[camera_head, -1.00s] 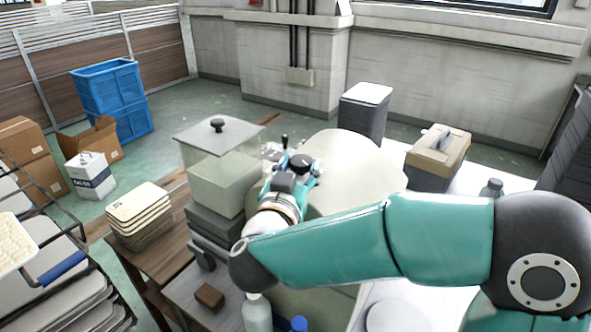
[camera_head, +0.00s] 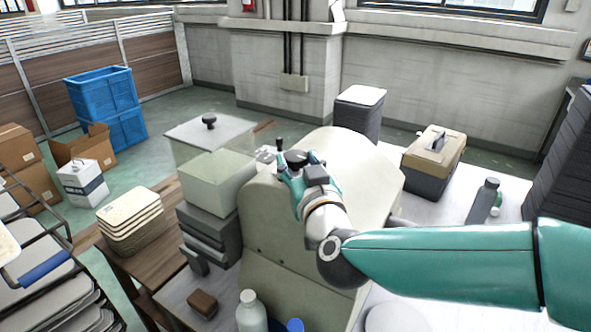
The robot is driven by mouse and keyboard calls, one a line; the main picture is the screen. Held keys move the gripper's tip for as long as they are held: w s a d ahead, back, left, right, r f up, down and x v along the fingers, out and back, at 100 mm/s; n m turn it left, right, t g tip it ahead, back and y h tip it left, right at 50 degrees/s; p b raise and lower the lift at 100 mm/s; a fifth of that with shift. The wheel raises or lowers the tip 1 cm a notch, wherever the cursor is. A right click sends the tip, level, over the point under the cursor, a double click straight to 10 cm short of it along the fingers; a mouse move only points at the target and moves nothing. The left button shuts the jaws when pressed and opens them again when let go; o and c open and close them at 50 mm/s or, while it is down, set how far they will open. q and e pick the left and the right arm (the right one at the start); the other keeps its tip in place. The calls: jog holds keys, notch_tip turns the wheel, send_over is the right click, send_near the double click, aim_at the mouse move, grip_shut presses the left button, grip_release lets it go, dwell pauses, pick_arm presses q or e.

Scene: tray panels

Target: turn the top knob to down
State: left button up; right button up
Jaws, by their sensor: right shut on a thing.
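A cream-coloured machine housing (camera_head: 262,222) with a rounded back stands on the bench in the middle of the view. My right gripper (camera_head: 283,163) is at its upper front edge, shut on the top knob. The knob itself is hidden behind the fingers and wrist, so I cannot tell which way it points. A small dark lever (camera_head: 279,144) stands upright just beyond the gripper. My right arm comes in from the right, with its wrist below and right of the gripper. My left gripper is not in view.
A white bottle (camera_head: 251,312) and a brown block (camera_head: 203,303) are in front. A toolbox (camera_head: 432,160) and a grey bottle (camera_head: 482,201) stand to the right.

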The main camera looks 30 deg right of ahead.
jog(key=shift+r, duration=0.15)
jog(key=o, duration=1.1)
jog(key=shift+d, duration=0.1)
jog(key=shift+o, duration=0.2)
jog(key=v, duration=0.6)
jog(key=shift+s, duration=0.7)
jog(key=shift+a+f, duration=0.2)
